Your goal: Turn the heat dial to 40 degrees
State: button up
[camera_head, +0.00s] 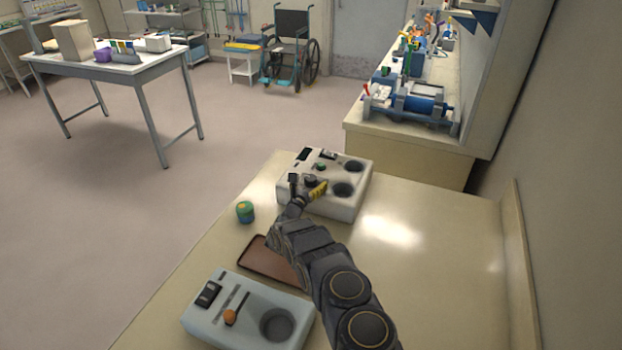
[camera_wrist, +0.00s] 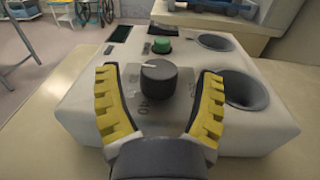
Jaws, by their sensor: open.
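The heat dial (camera_wrist: 158,82) is a dark grey round knob with a light pointer line on top. It sits on a grey plate with printed numbers on the white heater unit (camera_wrist: 85,110); only part of the numbers, such as a "40" near the front, can be made out. In the head view the white unit (camera_head: 340,208) stands at the far end of the bench. My gripper (camera_wrist: 160,90) is open, with one yellow ridged finger on each side of the dial and a visible gap to it. In the head view my gripper (camera_head: 308,188) is over the unit's front left part.
A green button (camera_wrist: 161,45), a dark display (camera_wrist: 120,33) and two round wells (camera_wrist: 243,90) are on the white unit. A green jar (camera_head: 245,212), a brown tray (camera_head: 262,262) and a pale blue device (camera_head: 195,318) are nearer. The bench's right side is clear.

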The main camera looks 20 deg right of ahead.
jog(key=shift+x, duration=0.8)
jog(key=c, duration=1.1)
jog(key=shift+d+r+n+t+y, duration=0.1)
jog(key=shift+d+n+t+y, duration=0.1)
jog(key=shift+n+t+y, duration=0.35)
jog(key=shift+a+n+t+y, duration=0.2)
jog(key=shift+n+t+y, duration=0.75)
jog(key=shift+y, duration=0.6)
jog(key=o, duration=1.1)
jog(key=shift+s+a, duration=0.1)
